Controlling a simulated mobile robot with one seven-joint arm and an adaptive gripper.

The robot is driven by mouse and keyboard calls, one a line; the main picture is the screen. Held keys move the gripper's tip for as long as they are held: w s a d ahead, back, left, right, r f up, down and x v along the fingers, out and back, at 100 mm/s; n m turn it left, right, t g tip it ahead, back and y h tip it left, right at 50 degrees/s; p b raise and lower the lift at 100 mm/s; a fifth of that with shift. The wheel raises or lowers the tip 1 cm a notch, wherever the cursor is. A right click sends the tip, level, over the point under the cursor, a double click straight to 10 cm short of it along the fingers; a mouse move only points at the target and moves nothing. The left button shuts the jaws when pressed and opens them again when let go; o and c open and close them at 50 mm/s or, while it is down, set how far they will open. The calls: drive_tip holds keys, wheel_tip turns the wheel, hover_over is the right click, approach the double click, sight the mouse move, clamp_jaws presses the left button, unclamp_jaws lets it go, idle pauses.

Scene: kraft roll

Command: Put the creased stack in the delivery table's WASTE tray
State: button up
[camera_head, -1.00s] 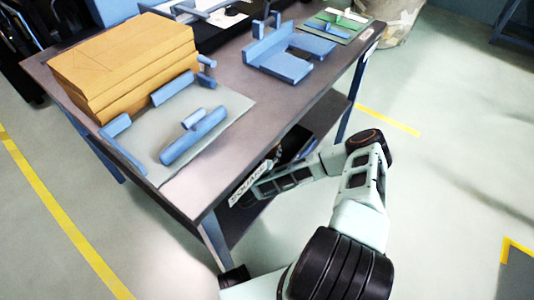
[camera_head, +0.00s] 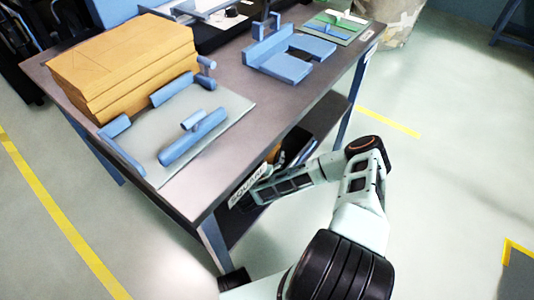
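A tall stack of brown kraft paper (camera_head: 125,65) lies at the left back of the table. Creases cannot be made out on it, so I cannot tell if it is the creased stack. No tray with a readable WASTE label shows. My arm bends at the lower right and reaches left to the table's front edge, by a "SQUARE" label.
The table (camera_head: 240,85) holds a grey board (camera_head: 205,108) with blue stops and a blue handle, a blue fixture (camera_head: 290,55) and a green board (camera_head: 333,27). A lower shelf (camera_head: 320,115) is under it. The floor to the right is open.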

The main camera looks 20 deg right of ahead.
drive_tip(key=p+v, duration=0.2)
drive_tip(key=v, duration=0.4)
drive_tip(key=shift+w+a+r, duration=0.1)
drive_tip(key=shift+w, duration=0.05)
drive_tip(key=shift+s+a+r, duration=0.15)
drive_tip(key=shift+s+a, duration=0.15)
drive_tip(key=shift+s, duration=0.25)
